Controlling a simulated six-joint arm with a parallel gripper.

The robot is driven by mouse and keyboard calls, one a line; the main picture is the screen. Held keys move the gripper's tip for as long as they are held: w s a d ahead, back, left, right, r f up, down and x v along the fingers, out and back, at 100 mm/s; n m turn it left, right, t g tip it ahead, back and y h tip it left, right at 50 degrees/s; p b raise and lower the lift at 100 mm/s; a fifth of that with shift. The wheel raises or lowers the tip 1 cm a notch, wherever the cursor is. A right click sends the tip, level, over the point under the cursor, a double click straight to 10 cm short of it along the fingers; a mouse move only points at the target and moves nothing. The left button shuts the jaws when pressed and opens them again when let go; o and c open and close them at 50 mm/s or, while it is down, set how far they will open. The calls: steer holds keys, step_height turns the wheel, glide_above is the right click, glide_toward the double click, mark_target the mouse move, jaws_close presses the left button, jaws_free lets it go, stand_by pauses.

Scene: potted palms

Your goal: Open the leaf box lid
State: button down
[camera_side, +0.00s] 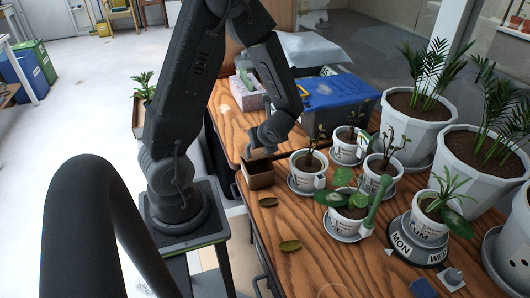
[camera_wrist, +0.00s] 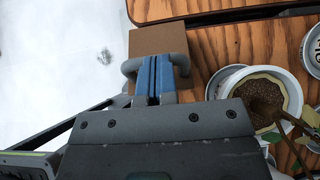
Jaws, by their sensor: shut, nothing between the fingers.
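The leaf box (camera_side: 259,178) is a small brown box at the left edge of the wooden table. In the wrist view its plain, flat brown top (camera_wrist: 157,40) lies beyond my fingertips and looks closed. My gripper (camera_side: 262,152) is just above the box in the side view and hides part of its top. In the wrist view my gripper (camera_wrist: 154,62) is shut, its two blue finger pads together with nothing between them. The fingertips overlap the box's near edge in that view. I cannot tell whether they touch it.
Several white potted plants (camera_side: 308,170) stand close on the right; one pot (camera_wrist: 258,95) is near my gripper. A blue bin (camera_side: 340,100) and a tissue box (camera_side: 248,93) stand behind.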

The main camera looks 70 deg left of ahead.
steer(key=shift+a+r+h, duration=0.5)
steer(key=shift+a+h, duration=0.2)
steer(key=shift+a, duration=0.1)
steer(key=a+r, duration=0.1)
steer(key=a, duration=0.6)
steer(key=shift+a+r, duration=0.25)
steer(key=shift+a, duration=0.15)
steer(key=d+r, duration=0.3)
steer(key=r, duration=1)
steer(key=s+d+r+n+t+h, duration=0.1)
steer(key=s+d+n+t+h, duration=0.1)
steer(key=d+n, duration=0.4)
steer(key=s+d+r+n+t+h, duration=0.1)
steer(key=d+n, duration=0.5)
steer(key=d, duration=0.7)
steer(key=s+d+r+n+t+h, duration=0.2)
steer(key=d+n, duration=0.4)
steer(key=d, duration=0.4)
steer(key=shift+s+d+r+t+h, duration=0.3)
steer(key=shift+r+h, duration=0.3)
steer(key=shift+h, duration=0.6)
